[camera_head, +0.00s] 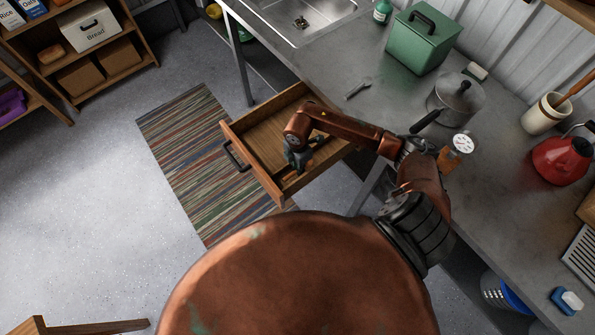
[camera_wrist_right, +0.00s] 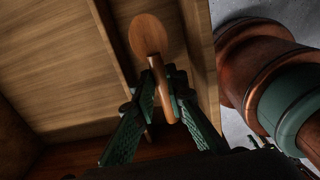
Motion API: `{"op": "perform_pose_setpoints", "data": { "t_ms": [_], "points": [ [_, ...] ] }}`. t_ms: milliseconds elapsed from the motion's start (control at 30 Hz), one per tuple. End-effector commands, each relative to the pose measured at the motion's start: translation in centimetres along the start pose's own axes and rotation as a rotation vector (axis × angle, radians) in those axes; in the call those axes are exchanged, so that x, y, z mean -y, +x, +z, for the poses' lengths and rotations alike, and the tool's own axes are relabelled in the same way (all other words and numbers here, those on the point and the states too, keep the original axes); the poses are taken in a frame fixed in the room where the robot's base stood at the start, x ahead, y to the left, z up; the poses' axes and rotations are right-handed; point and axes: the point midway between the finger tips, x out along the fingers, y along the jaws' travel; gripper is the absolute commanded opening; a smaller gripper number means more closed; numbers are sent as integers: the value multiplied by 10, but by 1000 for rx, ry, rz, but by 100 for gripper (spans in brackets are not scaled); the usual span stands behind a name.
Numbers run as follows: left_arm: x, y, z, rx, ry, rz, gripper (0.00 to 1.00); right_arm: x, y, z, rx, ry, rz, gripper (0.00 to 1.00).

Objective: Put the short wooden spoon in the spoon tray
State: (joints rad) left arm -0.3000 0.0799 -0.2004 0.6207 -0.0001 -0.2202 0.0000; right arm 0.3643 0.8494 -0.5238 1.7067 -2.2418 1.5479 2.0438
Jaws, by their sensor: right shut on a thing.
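My right gripper (camera_head: 298,162) reaches down into an open wooden drawer (camera_head: 262,173) under the counter. In the right wrist view its green fingers (camera_wrist_right: 163,88) are shut on the handle of a short wooden spoon (camera_wrist_right: 150,36). The round end of the spoon points away from the gripper, over a narrow strip beside a thin wooden divider (camera_wrist_right: 112,50). I cannot tell whether the spoon touches the drawer floor. I cannot make out a separate spoon tray; the divider parts the drawer into a wide and a narrow section. My left gripper is not in view.
The grey counter (camera_head: 395,105) holds a metal utensil (camera_head: 358,87), a lidded pot (camera_head: 457,98), a green box (camera_head: 418,40), a shaker (camera_head: 462,143) and a red kettle (camera_head: 562,160). The drawer stands out over a striped rug (camera_head: 180,140).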

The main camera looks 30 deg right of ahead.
Motion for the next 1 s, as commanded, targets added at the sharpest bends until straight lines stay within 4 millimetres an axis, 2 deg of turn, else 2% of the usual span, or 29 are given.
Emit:
{"op": "perform_pose_setpoints", "data": {
  "t_ms": [233, 633, 667, 700, 900, 1000],
  "points": [
    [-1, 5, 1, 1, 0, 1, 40, 0, 32, 0, -1, 0, 0, 0],
    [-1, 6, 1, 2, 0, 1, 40, 0, 37, 0, 0, -2, 0, 0],
    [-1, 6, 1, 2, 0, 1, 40, 0, 38, 0, 0, -2, 0, 13],
    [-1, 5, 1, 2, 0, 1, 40, 0, 37, 0, 0, -2, 1, 16],
    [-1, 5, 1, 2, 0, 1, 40, 0, 37, 0, 0, -2, 1, 30],
    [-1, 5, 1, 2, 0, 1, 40, 0, 37, 0, 0, -2, 1, 30]
  ]
}}
